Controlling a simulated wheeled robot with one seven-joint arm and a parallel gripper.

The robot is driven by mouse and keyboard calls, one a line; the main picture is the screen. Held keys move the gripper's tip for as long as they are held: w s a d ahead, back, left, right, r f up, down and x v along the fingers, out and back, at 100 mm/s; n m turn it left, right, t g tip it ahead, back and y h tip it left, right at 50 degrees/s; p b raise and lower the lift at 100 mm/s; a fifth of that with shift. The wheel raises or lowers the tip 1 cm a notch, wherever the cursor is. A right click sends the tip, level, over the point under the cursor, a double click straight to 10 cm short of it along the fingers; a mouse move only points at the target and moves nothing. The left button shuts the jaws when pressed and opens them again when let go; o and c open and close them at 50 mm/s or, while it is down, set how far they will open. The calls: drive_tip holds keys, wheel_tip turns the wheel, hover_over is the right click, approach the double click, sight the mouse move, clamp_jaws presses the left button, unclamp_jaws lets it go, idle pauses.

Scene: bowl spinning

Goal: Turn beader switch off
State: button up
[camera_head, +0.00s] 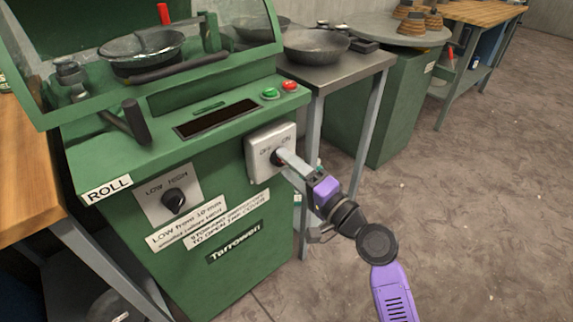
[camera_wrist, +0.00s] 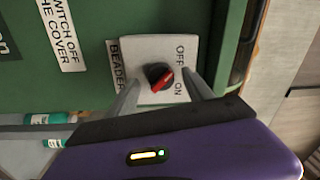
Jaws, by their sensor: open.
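The beader switch is a black knob with a red stripe (camera_wrist: 160,77) on a white plate (camera_wrist: 150,50) marked BEADER, OFF and ON. In the wrist view its stripe slants from lower left to upper right; I cannot tell for sure which mark it points at. In the head view the plate (camera_head: 256,148) sits on the green machine's front, and the knob is mostly hidden by my fingers. My gripper (camera_head: 281,156) is at the plate. In the wrist view my gripper (camera_wrist: 160,80) is open, one finger either side of the knob; contact is not clear.
Left of the switch on the green machine (camera_head: 215,265) is a LOW/HIGH knob (camera_head: 174,201). Green (camera_head: 270,93) and red (camera_head: 289,85) buttons sit above the switch. A metal table (camera_head: 335,68) with pans stands behind. The floor to the right (camera_head: 480,190) is clear.

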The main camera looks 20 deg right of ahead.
drive_tip(key=v, duration=0.6)
drive_tip(key=shift+s, duration=0.35)
drive_tip(key=shift+d+f, duration=0.1)
drive_tip(key=s+d+f+n+h, duration=0.3)
drive_tip(key=s+d+h, duration=0.3)
drive_tip(key=s, duration=0.4)
drive_tip(key=s+a+f+n+g, duration=0.1)
drive_tip(key=s+a+n, duration=0.35)
drive_tip(key=s, duration=0.85)
drive_tip(key=s+a+f+n+g, duration=0.15)
drive_tip(key=s+a+n, duration=0.3)
drive_tip(key=s, duration=0.85)
wheel_tip(320, 180, up, 24)
drive_tip(key=p, duration=2.3)
drive_tip(key=shift+d+f+p, duration=0.2)
drive_tip(key=shift+d+p, duration=0.15)
